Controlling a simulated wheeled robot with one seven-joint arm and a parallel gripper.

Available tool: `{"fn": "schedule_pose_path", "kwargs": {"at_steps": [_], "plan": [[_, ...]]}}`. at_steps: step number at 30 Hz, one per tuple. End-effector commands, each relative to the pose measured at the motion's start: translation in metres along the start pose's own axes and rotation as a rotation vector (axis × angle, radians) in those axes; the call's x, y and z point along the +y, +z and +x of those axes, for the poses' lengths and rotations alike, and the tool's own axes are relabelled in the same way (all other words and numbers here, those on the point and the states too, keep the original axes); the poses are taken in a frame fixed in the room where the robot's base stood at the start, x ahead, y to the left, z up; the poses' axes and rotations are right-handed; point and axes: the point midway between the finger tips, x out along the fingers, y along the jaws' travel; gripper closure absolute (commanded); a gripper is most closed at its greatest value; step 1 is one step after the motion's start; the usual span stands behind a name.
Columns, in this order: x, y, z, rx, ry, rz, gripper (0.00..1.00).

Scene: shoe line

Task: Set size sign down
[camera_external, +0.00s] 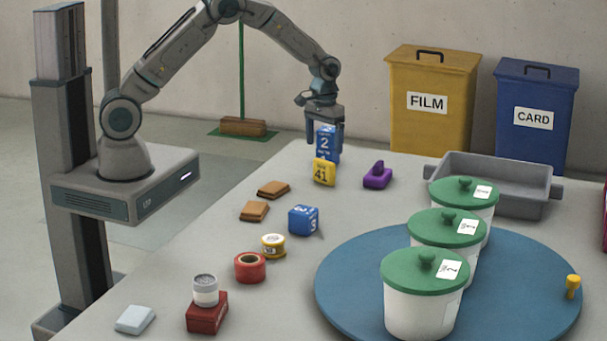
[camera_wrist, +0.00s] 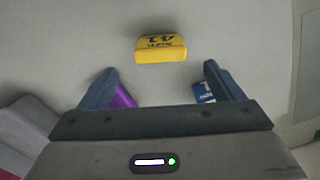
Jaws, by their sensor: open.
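The yellow size sign (camera_external: 324,172), marked 41, stands upright on the table near its far left edge, just in front of a blue block marked 2 (camera_external: 328,143). In the wrist view the sign (camera_wrist: 160,48) lies beyond the fingertips, between their lines, with clear space around it. My gripper (camera_external: 325,125) points down over the blue block and the sign in the outside view. In the wrist view my gripper (camera_wrist: 160,78) is open, with nothing between its fingers. Part of the blue block (camera_wrist: 203,92) shows by the right finger.
A purple object (camera_external: 377,176) lies right of the sign. White tubs with green lids (camera_external: 425,278) stand on a blue round plate (camera_external: 350,287). A grey tray (camera_external: 500,198) is behind.

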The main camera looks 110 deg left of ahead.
Motion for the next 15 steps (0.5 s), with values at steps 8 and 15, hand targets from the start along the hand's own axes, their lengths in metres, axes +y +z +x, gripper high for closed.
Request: {"fn": "schedule_pose_path", "kwargs": {"at_steps": [8,15], "plan": [[0.0,0.0,-0.03,0.0,0.0,-0.001,0.13],[0.0,0.0,-0.032,-0.001,0.0,0.0,0.13]]}}
